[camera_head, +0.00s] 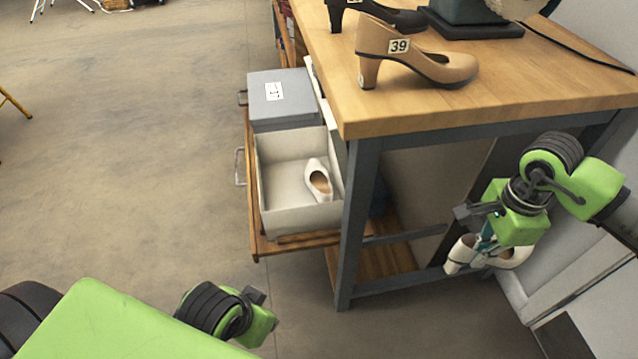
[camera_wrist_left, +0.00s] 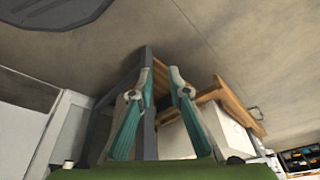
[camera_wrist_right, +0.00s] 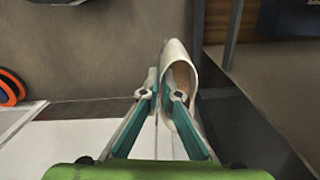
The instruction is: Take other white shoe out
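One white shoe (camera_head: 319,182) lies inside an open white box (camera_head: 300,218) on the pulled-out drawer in the head view. My right gripper (camera_head: 478,243) is at the right, beside the table's leg frame, shut on another white shoe (camera_head: 512,257). In the right wrist view that shoe (camera_wrist_right: 181,62) sits between the fingertips of the right gripper (camera_wrist_right: 161,92). My left gripper (camera_wrist_left: 160,88) is open and empty in the left wrist view, with the white box (camera_wrist_left: 215,128) beyond it to the right. The left fingertips are hidden in the head view.
A grey lidded box (camera_head: 284,95) sits behind the open box on the wooden drawer (camera_head: 290,243). A tan heeled shoe (camera_head: 420,62) marked 39 and a black shoe (camera_head: 385,18) stand on the wooden tabletop (camera_head: 560,85).

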